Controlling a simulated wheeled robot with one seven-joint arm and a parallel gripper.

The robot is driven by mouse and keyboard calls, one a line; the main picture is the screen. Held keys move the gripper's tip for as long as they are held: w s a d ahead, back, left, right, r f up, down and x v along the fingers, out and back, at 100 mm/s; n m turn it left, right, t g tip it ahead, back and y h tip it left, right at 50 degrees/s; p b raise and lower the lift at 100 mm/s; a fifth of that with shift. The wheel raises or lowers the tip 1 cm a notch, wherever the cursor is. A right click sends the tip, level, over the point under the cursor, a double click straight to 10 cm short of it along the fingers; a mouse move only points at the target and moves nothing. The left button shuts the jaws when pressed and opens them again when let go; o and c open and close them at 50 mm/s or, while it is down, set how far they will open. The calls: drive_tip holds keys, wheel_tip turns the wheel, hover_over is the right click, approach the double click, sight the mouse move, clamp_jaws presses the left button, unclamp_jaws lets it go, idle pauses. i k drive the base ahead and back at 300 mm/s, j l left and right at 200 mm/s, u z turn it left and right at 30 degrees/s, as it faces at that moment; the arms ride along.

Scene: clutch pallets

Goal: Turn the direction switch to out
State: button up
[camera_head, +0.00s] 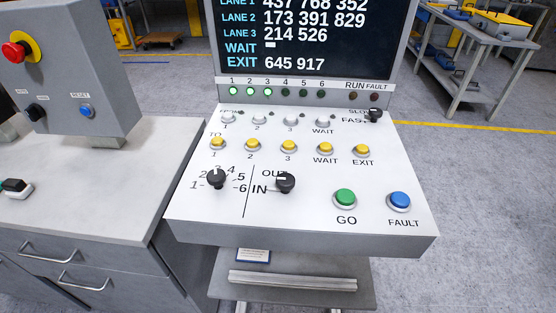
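The direction switch (286,183) is a black rotary knob on the sloped white panel of the console. The word OUT is printed above it and the word IN to its left. A small pale pointer mark shows on the knob's upper left part. It is too small to tell surely which word it points at. My gripper is not in view, and nothing touches the switch.
A black selector knob (216,179) numbered 1 to 6 sits to the left. A green GO button (345,198) and a blue FAULT button (399,201) are to the right. Yellow buttons (288,147) run above. A grey box with a red button (17,51) stands left.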

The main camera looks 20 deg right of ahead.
sight(285, 182)
drive_tip(key=i+j, duration=0.1)
drive_tip(key=j, duration=0.45)
drive_tip(key=i+j+z, duration=0.1)
drive_tip(key=j, duration=0.45)
drive_tip(key=i+j, duration=0.15)
drive_tip(key=j, duration=0.45)
